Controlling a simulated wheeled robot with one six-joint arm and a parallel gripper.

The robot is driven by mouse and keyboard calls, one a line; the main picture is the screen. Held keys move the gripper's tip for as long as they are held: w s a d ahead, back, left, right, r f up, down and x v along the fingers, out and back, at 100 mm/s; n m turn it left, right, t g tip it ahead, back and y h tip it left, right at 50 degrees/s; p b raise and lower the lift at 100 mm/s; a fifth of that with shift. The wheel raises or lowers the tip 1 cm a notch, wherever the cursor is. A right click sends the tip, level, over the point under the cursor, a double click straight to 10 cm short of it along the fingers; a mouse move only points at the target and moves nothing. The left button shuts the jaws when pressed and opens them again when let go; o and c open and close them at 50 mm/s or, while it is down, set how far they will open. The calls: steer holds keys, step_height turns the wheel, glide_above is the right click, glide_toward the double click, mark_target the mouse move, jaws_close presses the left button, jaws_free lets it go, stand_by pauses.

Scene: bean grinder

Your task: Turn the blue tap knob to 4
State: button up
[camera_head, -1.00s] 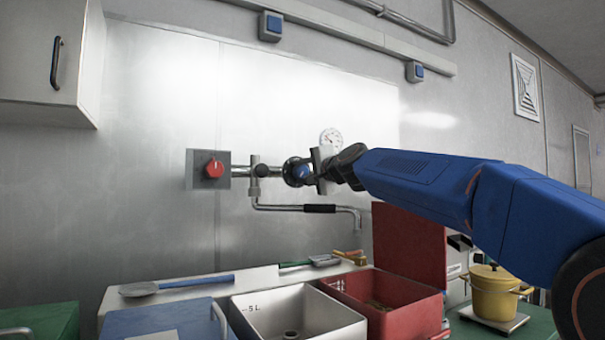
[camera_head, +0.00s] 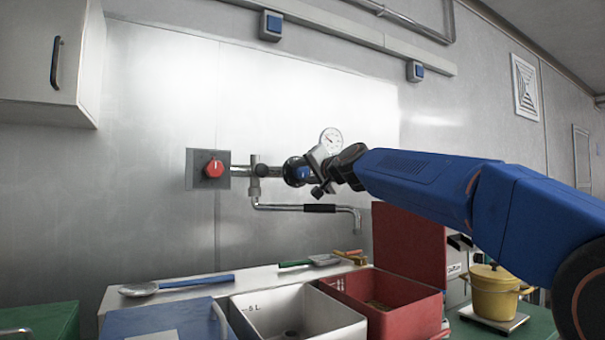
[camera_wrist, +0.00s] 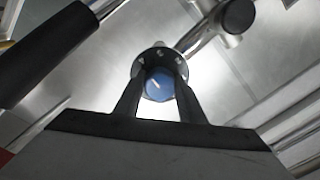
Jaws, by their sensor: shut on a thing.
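The blue tap knob (camera_head: 304,173) sits at the right end of the wall pipe, inside a dark round dial plate. In the wrist view the blue knob (camera_wrist: 158,84) shows a white pointer line, and the dial plate (camera_wrist: 160,58) around it carries small light marks too small to read. My gripper (camera_head: 312,172) is at the knob, reaching in from the right and rolled to a tilt. In the wrist view my gripper's fingers (camera_wrist: 159,88) stand on either side of the knob and are shut on it. My gripper hides part of the knob in the head view.
A red knob (camera_head: 213,168) on a grey wall plate is to the left. A swing spout (camera_head: 318,208) runs below the blue knob. A round gauge (camera_head: 331,140) is just above my gripper. A white sink (camera_head: 345,318) and red bin (camera_head: 425,305) are below.

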steer(key=shift+f, duration=0.15)
steer(key=o, duration=1)
steer(key=shift+o, duration=0.2)
steer(key=shift+s+d, duration=0.2)
steer(key=shift+s, duration=0.1)
steer(key=v, duration=1.6)
steer(key=shift+s+d, duration=0.2)
steer(key=shift+s, duration=0.05)
